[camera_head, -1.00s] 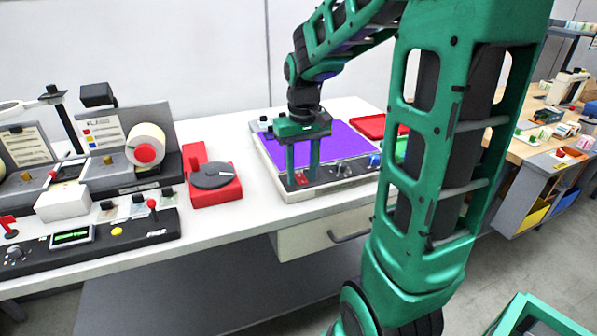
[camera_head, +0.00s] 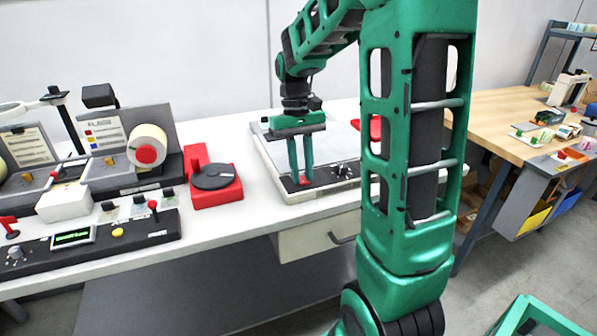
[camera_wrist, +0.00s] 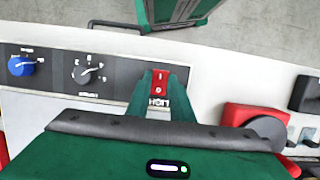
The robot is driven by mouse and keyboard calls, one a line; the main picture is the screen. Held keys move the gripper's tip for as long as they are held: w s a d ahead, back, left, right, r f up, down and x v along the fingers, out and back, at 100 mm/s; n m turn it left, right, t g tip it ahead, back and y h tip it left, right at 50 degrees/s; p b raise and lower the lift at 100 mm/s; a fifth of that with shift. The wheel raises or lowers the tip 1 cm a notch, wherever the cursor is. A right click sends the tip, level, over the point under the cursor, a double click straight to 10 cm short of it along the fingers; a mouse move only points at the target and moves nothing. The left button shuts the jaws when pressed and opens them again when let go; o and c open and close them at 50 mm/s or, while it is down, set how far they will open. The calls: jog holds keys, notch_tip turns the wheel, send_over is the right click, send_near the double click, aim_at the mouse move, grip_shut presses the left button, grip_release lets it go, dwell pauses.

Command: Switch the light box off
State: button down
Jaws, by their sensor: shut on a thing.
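The light box (camera_head: 270,168) is a flat, pale-framed box on the white bench, and its panel (camera_head: 338,142) now looks plain grey, with no purple glow. A dark control strip (camera_head: 325,176) runs along its front edge. My gripper (camera_head: 301,176) points down at the left part of this strip, its fingers closed about the red rocker switch (camera_wrist: 159,82). The switch shows "I" and "O" marks in the wrist view, between the two green fingers. Its exact tilt is hard to tell. A blue knob (camera_wrist: 21,66) and a grey knob (camera_wrist: 88,72) sit on the same strip.
A red base with a dark round disc (camera_head: 213,176) stands left of the light box. The label rewinder with a white roll (camera_head: 147,146) and a black control panel (camera_head: 100,241) lies further left. A drawer (camera_head: 300,241) hangs below the bench front.

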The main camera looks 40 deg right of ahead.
jog(key=c, duration=1.6)
grip_release()
jog(key=shift+o, duration=0.2)
jog(key=v, duration=1.1)
jog(key=shift+w, duration=0.15)
jog(key=shift+f, duration=0.1)
jog(key=s+a+f+m+t, duration=0.1)
jog(key=s+f, duration=0.4)
jog(key=s, duration=0.7)
jog(key=s+a+f+m+t, duration=0.1)
jog(key=s+f, duration=0.4)
jog(key=s, duration=0.7)
jog(key=shift+f+m+t+h, duration=0.3)
jog(key=shift+f+m+t, duration=0.1)
jog(key=shift+m, duration=0.2)
